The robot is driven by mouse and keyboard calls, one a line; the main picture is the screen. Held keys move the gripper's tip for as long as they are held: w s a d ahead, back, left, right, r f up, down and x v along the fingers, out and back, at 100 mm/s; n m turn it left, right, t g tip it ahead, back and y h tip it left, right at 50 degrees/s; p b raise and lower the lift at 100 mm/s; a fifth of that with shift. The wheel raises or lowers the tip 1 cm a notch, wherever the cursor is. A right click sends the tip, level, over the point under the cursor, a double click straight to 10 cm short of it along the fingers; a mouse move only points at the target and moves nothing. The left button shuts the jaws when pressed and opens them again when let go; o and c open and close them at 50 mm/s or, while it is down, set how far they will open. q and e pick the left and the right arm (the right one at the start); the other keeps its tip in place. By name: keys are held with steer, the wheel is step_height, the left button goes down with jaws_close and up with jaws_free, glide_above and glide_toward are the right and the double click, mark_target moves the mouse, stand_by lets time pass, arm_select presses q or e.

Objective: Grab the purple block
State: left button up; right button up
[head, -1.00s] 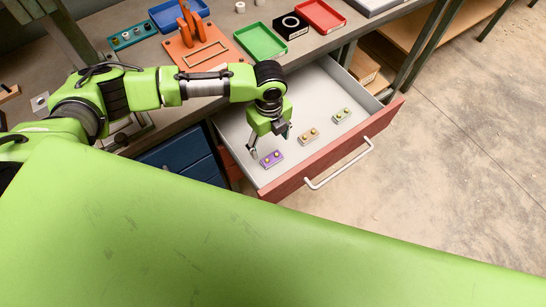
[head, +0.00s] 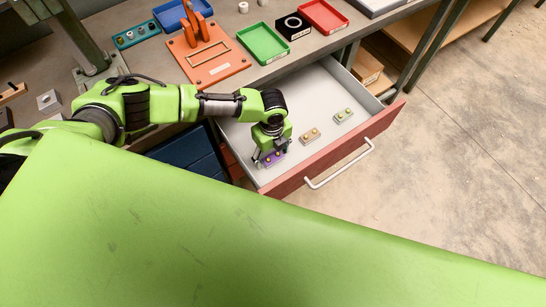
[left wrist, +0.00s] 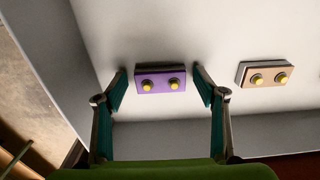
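The purple block (left wrist: 160,79), with two yellow knobs on top, lies on the floor of the open drawer (head: 228,132). It also shows in the head view (head: 273,158), partly hidden by my gripper. My left gripper (left wrist: 159,84) is open, with one finger at each end of the purple block. A small gap shows between each fingertip and the block. In the head view the left gripper (head: 270,158) is low in the drawer over the block. My right gripper is not in view.
Green (head: 263,43) and red trays (head: 323,16) stand on the bench.

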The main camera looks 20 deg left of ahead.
arm_select(q)
steer(key=c, duration=0.9)
steer(key=shift+o, duration=0.2)
